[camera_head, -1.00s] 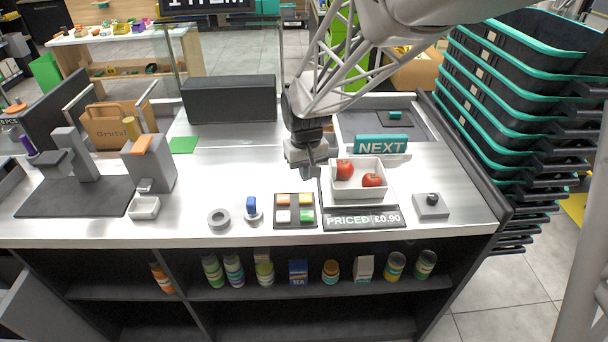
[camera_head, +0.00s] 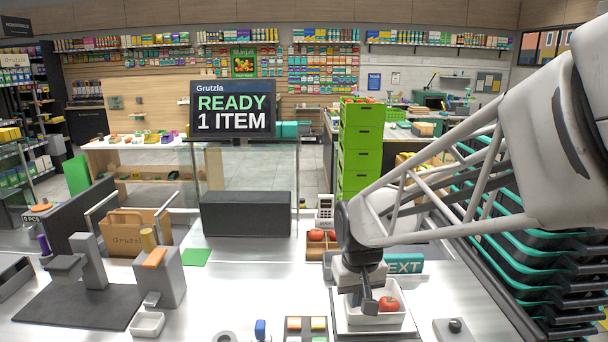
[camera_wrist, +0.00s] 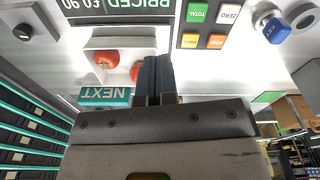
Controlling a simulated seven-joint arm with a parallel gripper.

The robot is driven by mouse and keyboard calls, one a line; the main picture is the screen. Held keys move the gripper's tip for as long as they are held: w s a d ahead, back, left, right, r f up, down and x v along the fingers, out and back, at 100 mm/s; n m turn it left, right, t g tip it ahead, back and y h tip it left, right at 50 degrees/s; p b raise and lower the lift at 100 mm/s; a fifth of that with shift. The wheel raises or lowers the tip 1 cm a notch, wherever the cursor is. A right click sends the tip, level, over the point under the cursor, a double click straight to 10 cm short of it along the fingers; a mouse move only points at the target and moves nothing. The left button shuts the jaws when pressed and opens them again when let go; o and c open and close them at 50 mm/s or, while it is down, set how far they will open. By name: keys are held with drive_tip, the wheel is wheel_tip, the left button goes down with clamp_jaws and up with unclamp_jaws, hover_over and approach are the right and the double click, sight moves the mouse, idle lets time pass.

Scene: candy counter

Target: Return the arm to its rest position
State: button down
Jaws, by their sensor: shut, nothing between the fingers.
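My gripper (camera_head: 370,304) hangs at the end of my arm above the counter, fingers pointing down. Its fingers are together with nothing between them. In the head view it covers part of a white tray (camera_head: 378,318) holding red tomatoes (camera_head: 388,304). In the wrist view the shut dark fingers (camera_wrist: 153,76) show in the middle, with the tray (camera_wrist: 118,43) and two tomatoes beside them. I cannot tell the exact height of the fingers above the counter.
A teal NEXT bar (camera_head: 405,264) lies behind the tray. Stacked dark baskets (camera_head: 530,260) stand close on the right. A READY 1 ITEM screen (camera_head: 233,109) rises behind the counter. A grey scale unit (camera_head: 165,278) and a paper bag (camera_head: 135,232) stand left. The counter's middle is clear.

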drive_tip(key=s+d+r+m, duration=0.1)
drive_tip(key=s+d, duration=0.3)
drive_tip(key=s, duration=0.5)
drive_tip(key=s+d+r+m+t, duration=0.1)
drive_tip(key=s+d+r, duration=0.3)
drive_tip(key=s, duration=0.6)
drive_tip(key=shift+r+t, duration=0.15)
drive_tip(key=shift+t, duration=0.15)
